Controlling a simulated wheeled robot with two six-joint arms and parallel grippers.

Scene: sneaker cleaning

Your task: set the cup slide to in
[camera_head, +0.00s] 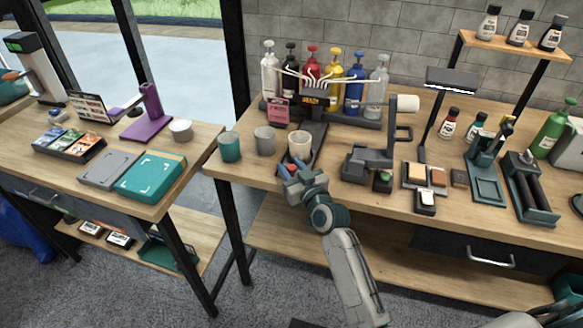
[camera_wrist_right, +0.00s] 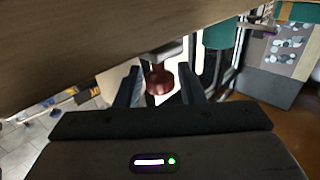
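The cup slide (camera_head: 316,139) is a dark rail running from beneath the pump-bottle dispenser toward the table's front edge. A cream cup (camera_head: 300,145) stands on its near part, in front of the dispenser. My right gripper (camera_head: 290,172) is at the front edge, just below the cup. In the right wrist view, a dark red knob (camera_wrist_right: 159,80) on a pale mount hangs below the tabletop edge, between my right gripper's fingers (camera_wrist_right: 160,86). The fingers stand apart, with small gaps beside the knob. In the head view the gripper hides the slide's front end. My left gripper is not in view.
A teal cup (camera_head: 229,147) and a grey cup (camera_head: 265,141) stand left of the slide. A grey machine (camera_head: 373,158) stands to the right. Several pump bottles (camera_head: 356,82) line the back. The wooden tabletop (camera_wrist_right: 75,50) lies close to the gripper.

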